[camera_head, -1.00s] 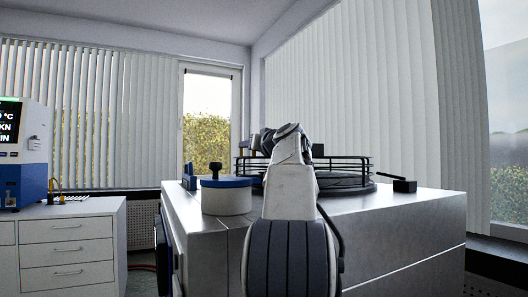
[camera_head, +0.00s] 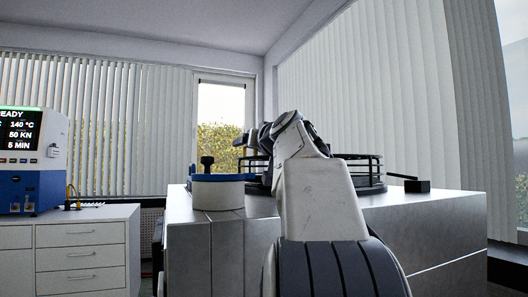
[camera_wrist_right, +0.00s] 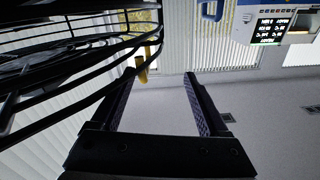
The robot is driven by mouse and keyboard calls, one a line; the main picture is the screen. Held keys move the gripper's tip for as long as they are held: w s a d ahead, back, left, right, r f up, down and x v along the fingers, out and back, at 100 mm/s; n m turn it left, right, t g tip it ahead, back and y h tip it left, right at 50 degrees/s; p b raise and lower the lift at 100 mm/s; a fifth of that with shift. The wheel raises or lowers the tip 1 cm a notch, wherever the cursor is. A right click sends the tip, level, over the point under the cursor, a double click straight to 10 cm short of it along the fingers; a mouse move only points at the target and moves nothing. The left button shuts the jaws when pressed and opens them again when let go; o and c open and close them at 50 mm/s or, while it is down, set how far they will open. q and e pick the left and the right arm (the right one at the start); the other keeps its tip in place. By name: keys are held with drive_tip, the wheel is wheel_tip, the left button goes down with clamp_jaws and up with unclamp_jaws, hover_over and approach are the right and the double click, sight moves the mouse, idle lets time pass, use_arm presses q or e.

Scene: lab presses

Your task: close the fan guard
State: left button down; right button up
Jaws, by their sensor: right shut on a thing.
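The fan guard (camera_head: 364,160), black wire rings, lies on top of the metal cabinet (camera_head: 440,208), partly hidden behind my right arm. In the right wrist view its curved wires (camera_wrist_right: 62,48) fill the upper left and run close to one finger. My right gripper (camera_wrist_right: 165,90) is shut on the guard, though its fingers look well apart and the contact itself is not clear. A yellow piece (camera_wrist_right: 143,72) shows at the tip of the left-hand finger. My left gripper is out of view.
A white round pot with a blue rim (camera_head: 218,192) and black knob stands on the cabinet's left part. A small black block with a lever (camera_head: 416,185) is at the right. A press with a display (camera_head: 30,160) stands on a drawer unit (camera_head: 85,250) at the left.

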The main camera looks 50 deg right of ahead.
drive_tip(key=b+v, duration=0.4)
drive_tip(key=v, duration=0.7)
drive_tip(key=shift+s+d+b, duration=0.2)
drive_tip(key=shift+d+b, duration=0.15)
drive_tip(key=shift+r, duration=0.15)
idle(0.3)
drive_tip(key=shift+r, duration=0.1)
idle(0.4)
